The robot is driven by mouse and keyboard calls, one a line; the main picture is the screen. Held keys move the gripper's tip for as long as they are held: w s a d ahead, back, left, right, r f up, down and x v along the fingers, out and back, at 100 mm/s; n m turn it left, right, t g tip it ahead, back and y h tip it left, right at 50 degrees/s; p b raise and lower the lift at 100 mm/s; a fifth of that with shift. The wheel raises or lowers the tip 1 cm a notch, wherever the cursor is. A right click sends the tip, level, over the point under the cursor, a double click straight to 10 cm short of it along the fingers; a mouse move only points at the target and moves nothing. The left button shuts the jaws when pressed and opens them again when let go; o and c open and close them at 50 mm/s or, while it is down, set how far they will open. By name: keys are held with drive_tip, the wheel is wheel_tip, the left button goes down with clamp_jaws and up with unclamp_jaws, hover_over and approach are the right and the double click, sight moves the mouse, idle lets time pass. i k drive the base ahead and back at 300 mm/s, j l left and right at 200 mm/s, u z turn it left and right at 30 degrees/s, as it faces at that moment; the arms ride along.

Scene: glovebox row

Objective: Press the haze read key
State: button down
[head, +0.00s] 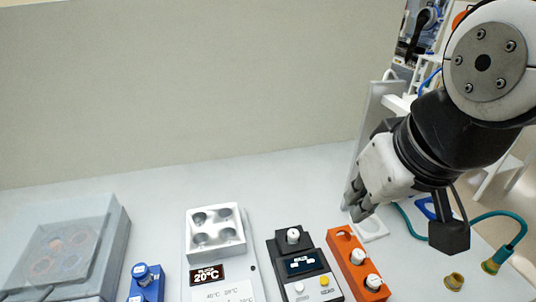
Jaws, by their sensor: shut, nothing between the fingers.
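A small dark meter (280,252) with a lit display (302,266) sits on the bench at the lower middle. A white-capped item stands in its top. On its front are a white key (299,287) and a yellow key (324,281); their labels are too small to read, so I cannot tell which is the haze read key. My gripper (360,207) is shut and empty, above and to the right of the meter, pointing down, apart from it.
An orange rack (345,248) with white-capped vials stands right of the meter. A white heating block with wells (215,247) and a 20°C display (207,276) is to the left. A blue item (147,283) and a translucent box (75,247) lie further left. A teal hose (480,217) is at right.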

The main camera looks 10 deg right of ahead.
sight(324, 280)
drive_tip(key=k+l+z, duration=0.2)
drive_tip(key=l, duration=0.3)
drive_tip(key=l+z, duration=0.15)
drive_tip(key=l, duration=0.3)
drive_tip(key=k+l+z, duration=0.2)
drive_tip(key=l, duration=0.3)
drive_tip(key=i, duration=0.15)
